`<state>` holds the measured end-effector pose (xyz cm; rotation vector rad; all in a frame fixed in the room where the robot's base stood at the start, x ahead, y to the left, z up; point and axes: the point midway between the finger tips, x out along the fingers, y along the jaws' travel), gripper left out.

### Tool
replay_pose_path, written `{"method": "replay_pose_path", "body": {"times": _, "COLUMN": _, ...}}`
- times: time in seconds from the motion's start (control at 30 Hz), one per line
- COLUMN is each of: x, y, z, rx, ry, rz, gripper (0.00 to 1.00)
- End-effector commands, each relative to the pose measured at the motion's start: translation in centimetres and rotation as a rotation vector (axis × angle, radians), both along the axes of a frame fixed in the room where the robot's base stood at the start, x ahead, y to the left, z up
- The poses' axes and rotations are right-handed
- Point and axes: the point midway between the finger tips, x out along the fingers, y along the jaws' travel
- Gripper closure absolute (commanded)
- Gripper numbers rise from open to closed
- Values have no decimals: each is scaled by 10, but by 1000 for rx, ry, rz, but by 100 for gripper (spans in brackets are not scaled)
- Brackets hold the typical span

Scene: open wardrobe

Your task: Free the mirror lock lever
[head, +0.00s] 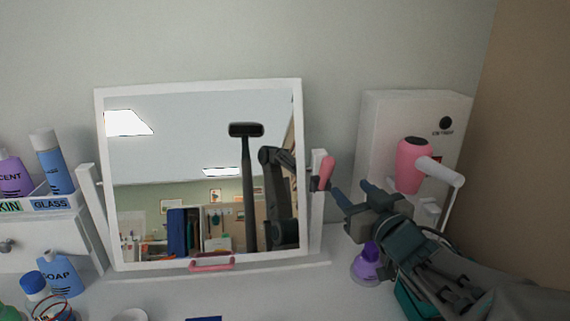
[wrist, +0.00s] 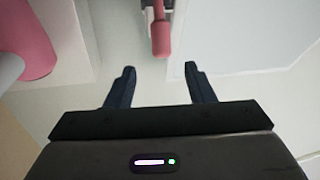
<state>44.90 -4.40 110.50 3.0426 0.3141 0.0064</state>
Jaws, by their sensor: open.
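The white-framed mirror (head: 200,180) stands on the dresser and reflects the room and my arm. The lock lever (head: 325,172) is a pink handle at the mirror's right post, standing roughly upright with a slight tilt. My gripper (head: 350,195) is just right of the lever, with its fingers pointing toward it. In the wrist view the lever's pink end (wrist: 161,38) is ahead of my gripper (wrist: 158,75), between the lines of the two spread fingers. The fingers are open and empty, and the lever appears to be beyond their tips.
A pink hair dryer (head: 412,165) hangs on a white box (head: 385,110) to the right, close to my arm. A purple bottle (head: 368,262) stands below my gripper. Bottles, including a soap bottle (head: 60,275), stand at left. A pink handle (head: 212,263) is at the mirror's lower edge.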

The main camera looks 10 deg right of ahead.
Motion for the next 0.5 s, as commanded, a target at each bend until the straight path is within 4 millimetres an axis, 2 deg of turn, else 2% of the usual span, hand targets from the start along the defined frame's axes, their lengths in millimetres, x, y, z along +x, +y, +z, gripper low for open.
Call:
{"method": "replay_pose_path", "body": {"times": 0.17, "x": 6, "y": 3, "z": 3, "rx": 2, "ry": -2, "rz": 11, "gripper": 51}}
{"method": "replay_pose_path", "body": {"times": 0.5, "x": 36, "y": 9, "z": 5, "rx": 3, "ry": -1, "rz": 10, "gripper": 51}}
